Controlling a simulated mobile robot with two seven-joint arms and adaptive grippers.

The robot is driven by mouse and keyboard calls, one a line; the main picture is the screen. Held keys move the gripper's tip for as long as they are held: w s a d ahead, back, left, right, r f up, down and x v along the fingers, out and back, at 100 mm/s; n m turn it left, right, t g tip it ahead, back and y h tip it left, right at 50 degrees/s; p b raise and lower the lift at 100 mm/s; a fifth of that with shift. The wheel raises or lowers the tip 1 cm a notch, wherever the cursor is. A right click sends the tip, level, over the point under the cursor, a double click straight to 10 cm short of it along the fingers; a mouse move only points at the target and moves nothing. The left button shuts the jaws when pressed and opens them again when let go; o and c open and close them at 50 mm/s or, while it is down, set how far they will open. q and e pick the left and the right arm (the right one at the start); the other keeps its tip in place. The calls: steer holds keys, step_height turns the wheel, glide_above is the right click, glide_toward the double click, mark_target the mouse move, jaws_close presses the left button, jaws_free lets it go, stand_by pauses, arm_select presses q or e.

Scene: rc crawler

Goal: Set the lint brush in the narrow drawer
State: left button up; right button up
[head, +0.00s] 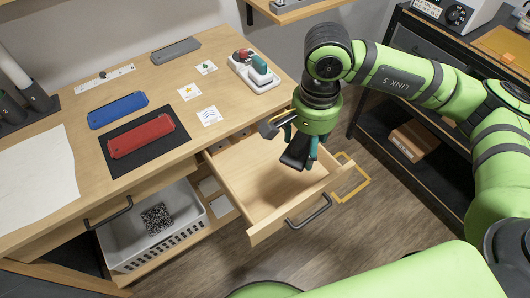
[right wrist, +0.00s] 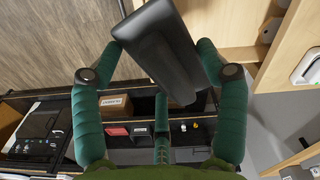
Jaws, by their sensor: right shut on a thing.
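The lint brush (head: 296,152) is a dark, blocky thing held in my right gripper (head: 306,141). In the right wrist view the brush (right wrist: 163,48) is tilted between the teal fingers of the gripper (right wrist: 162,62). The narrow drawer (head: 252,178) is pulled out from the desk's right side, and the part of its floor that shows is bare. The brush hangs over the drawer's right part; how high it is above the floor is hard to tell. My left gripper is in neither view.
The drawer's black handle (head: 308,211) faces front. A wider drawer with a handle (head: 108,213) is at left, above a grey basket (head: 180,235). A dark shelf stands at right.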

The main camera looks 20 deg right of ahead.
steer(key=f+m+b, duration=0.1)
steer(key=m, duration=0.1)
steer(key=f+m+b, duration=0.1)
steer(key=f+m, duration=0.1)
steer(key=m, duration=0.1)
steer(key=f+m+b, duration=0.2)
steer(key=m, duration=0.1)
steer(key=shift+s+d+f, duration=0.15)
steer(key=shift+s, duration=0.05)
steer(key=m+b, duration=0.5)
steer(key=m, duration=1)
glide_above(270, 174)
step_height(270, 174, down, 13)
steer(key=shift+s+f, duration=0.15)
steer(key=shift+f, duration=0.15)
step_height(270, 174, down, 4)
steer(key=shift+r+p, duration=0.1)
steer(key=shift+p, duration=0.45)
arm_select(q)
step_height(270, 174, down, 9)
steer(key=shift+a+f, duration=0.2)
